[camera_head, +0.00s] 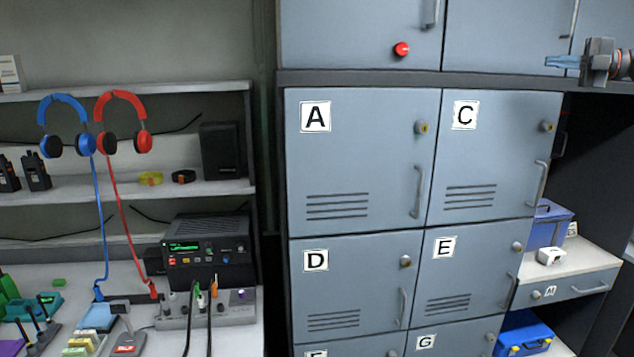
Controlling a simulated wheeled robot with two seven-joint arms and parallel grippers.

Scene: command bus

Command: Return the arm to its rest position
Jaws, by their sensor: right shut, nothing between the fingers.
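My right gripper (564,62) is at the upper right of the head view, pointing left in front of the upper grey lockers. Its bluish fingers are shut with nothing between them. My right wrist (603,62) comes in from the right edge. My left gripper and arm are not in view. The gripper appears to be above and in front of the door marked C (492,180), apart from any object.
Locker doors A (350,165), D (350,290) and E (460,268) look closed. A red button (402,49) sits on an upper locker. A drawer unit (580,285) stands right.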

